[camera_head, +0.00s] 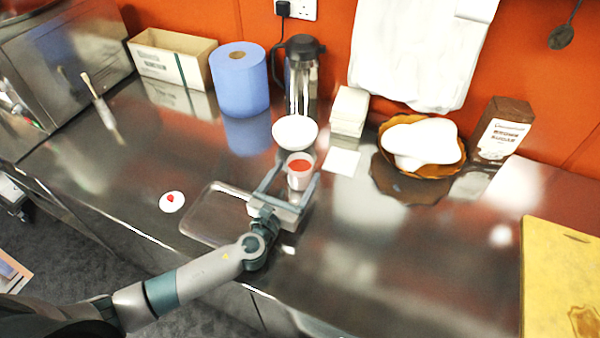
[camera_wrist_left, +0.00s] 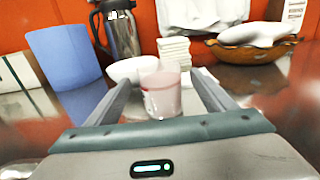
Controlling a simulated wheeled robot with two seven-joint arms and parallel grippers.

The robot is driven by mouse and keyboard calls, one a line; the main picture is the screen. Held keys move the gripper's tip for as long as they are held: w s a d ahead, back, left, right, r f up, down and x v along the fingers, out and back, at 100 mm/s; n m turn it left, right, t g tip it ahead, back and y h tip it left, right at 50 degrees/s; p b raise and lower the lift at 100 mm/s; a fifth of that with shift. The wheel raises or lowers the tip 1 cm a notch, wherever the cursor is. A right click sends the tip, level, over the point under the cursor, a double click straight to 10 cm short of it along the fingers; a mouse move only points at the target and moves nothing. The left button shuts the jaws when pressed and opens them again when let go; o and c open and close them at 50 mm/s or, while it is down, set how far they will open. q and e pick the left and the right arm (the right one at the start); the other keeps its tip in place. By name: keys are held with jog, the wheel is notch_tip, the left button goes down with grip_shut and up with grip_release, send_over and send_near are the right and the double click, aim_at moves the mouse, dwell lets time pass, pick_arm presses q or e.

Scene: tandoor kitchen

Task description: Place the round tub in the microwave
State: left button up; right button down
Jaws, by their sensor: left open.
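The round tub (camera_head: 300,181) is a small pale cup with red contents, standing on the steel counter. It also shows in the left wrist view (camera_wrist_left: 163,98), blurred, between the two fingers. My left gripper (camera_head: 297,172) is open, with one finger on each side of the tub. I cannot tell whether either finger touches it. A steel box-shaped appliance (camera_head: 70,55) at the far left may be the microwave; its opening is not clearly seen. My right gripper is not in view.
A white bowl (camera_head: 295,131) stands just behind the tub, with a steel flask (camera_head: 302,80) and blue roll (camera_head: 238,82) farther back. A shallow clear tray (camera_head: 212,215) lies left of my gripper. A brush (camera_head: 100,105) lies near the appliance. The right-centre counter is clear.

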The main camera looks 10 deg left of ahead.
aim_at(300, 168)
pick_arm(q)
jog(key=shift+w+d+p, duration=0.15)
jog(key=shift+w+d, duration=0.05)
jog(key=shift+w, duration=0.7)
jog(key=shift+w+d+p, duration=0.15)
jog(key=shift+w, duration=0.7)
jog(key=c, duration=1.5)
jog(key=shift+o, duration=0.2)
jog(key=shift+r, duration=0.1)
jog(key=shift+r, duration=0.5)
notch_tip(300, 168, up, 3)
jog(key=shift+r, duration=0.2)
jog(key=s+d+r, duration=0.5)
jog(key=s+r, duration=0.1)
jog(key=s, duration=0.4)
jog(key=shift+d+r+b, duration=0.25)
jog(key=shift+d+b, duration=0.15)
jog(key=shift+b, duration=0.05)
